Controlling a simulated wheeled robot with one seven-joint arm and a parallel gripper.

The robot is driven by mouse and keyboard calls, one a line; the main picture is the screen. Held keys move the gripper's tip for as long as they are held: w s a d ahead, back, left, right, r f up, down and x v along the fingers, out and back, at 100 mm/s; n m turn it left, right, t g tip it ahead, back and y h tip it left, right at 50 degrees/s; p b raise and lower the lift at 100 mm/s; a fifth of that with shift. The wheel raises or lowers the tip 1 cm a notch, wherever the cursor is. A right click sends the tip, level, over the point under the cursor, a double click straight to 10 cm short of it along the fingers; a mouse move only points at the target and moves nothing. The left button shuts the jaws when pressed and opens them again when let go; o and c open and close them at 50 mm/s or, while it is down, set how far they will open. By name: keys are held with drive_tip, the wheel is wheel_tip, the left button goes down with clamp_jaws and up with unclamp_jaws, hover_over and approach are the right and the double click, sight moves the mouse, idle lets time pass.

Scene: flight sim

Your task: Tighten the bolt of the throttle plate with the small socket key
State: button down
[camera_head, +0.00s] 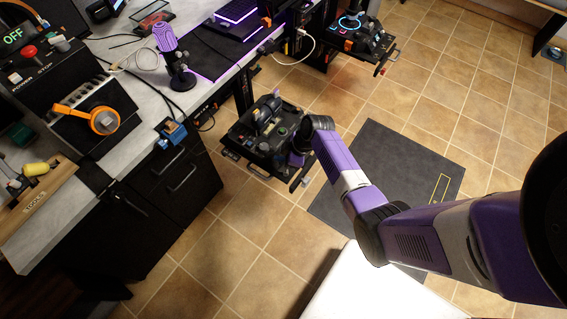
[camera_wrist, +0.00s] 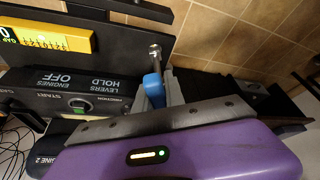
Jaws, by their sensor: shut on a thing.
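The small socket key has a blue handle (camera_wrist: 153,88) and a silver socket end (camera_wrist: 155,50), which points up in the wrist view. My gripper (camera_wrist: 160,100) is shut on it; the fingertips are partly hidden by the gripper's own body. The throttle plate (camera_wrist: 75,82) is a dark panel with white lettering, left of the key in the wrist view. In the head view the throttle unit (camera_head: 262,140) stands out from the desk's side, with my gripper (camera_head: 301,157) at its right edge. I cannot make out the bolt, or whether the socket touches anything.
A yellow gauge (camera_wrist: 45,34) with a scale lies at the upper left in the wrist view. A wooden tool rack (camera_head: 40,203) stands at the desk's left end. A second control unit (camera_head: 359,38) juts out at the top right. A dark mat (camera_head: 385,180) lies on open tiled floor.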

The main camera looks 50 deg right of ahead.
drive_tip(key=shift+d+m+p, duration=0.1)
drive_tip(key=shift+m+p, duration=0.3)
drive_tip(key=shift+m, duration=0.5)
drive_tip(key=shift+h, duration=0.3)
drive_tip(key=shift+m+h+p, duration=0.3)
drive_tip(key=shift+m+p, duration=0.1)
drive_tip(key=shift+m, duration=0.4)
drive_tip(key=shift+m+t+p, duration=0.3)
drive_tip(key=shift+m+p, duration=0.05)
drive_tip(key=shift+m, duration=0.15)
drive_tip(key=shift+d+m+h, duration=0.1)
drive_tip(key=shift+m+h, duration=0.2)
